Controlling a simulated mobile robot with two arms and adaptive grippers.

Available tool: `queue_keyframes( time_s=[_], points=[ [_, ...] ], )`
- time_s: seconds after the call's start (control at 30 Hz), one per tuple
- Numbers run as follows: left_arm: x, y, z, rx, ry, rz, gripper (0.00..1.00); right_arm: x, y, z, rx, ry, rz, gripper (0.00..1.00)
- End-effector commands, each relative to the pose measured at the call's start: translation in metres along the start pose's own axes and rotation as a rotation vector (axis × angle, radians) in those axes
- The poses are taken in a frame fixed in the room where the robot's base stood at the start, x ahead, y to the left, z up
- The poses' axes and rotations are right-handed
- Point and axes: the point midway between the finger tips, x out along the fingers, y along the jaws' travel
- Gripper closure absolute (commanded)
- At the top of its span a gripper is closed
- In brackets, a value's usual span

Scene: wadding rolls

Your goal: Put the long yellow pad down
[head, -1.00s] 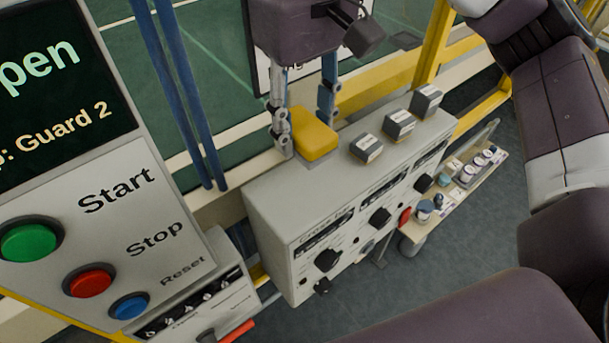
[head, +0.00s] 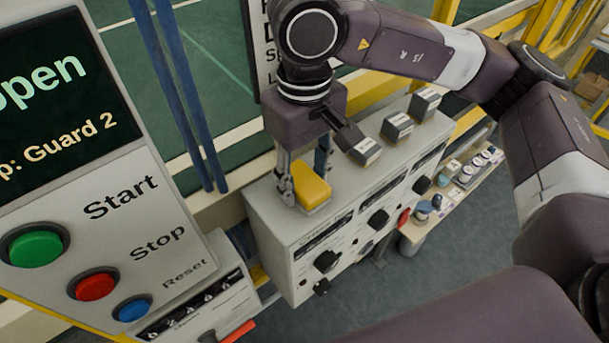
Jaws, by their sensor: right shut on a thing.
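The yellow pad (head: 313,186) is at the left end of the grey control box's top (head: 345,189). My right gripper (head: 305,182) points down over it, with one finger at its left side and the other behind it, partly hidden. The gripper is shut on the pad. I cannot tell whether the pad's underside rests on the box top. My left gripper is not in view.
Several grey blocks with white labels (head: 397,126) stand in a row on the box top, right of the pad. A panel with start, stop and reset buttons (head: 95,285) is at the left. A low trolley (head: 462,190) with small containers stands behind the box's right end.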

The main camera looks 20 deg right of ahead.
Motion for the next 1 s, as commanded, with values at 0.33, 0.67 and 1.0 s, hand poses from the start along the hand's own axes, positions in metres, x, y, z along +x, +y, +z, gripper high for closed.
queue_keyframes(
  time_s=[0.33,0.67,1.0],
  points=[
    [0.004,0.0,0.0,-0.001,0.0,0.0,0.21,0.002,0.0,0.0,0.0,0.0,0.0,0.43],
    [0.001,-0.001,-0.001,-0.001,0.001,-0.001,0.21,-0.001,0.0,0.0,0.0,0.0,0.0,0.43],
    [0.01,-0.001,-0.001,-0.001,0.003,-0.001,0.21,-0.059,-0.001,-0.001,0.0,0.005,0.0,0.43]
  ],
)
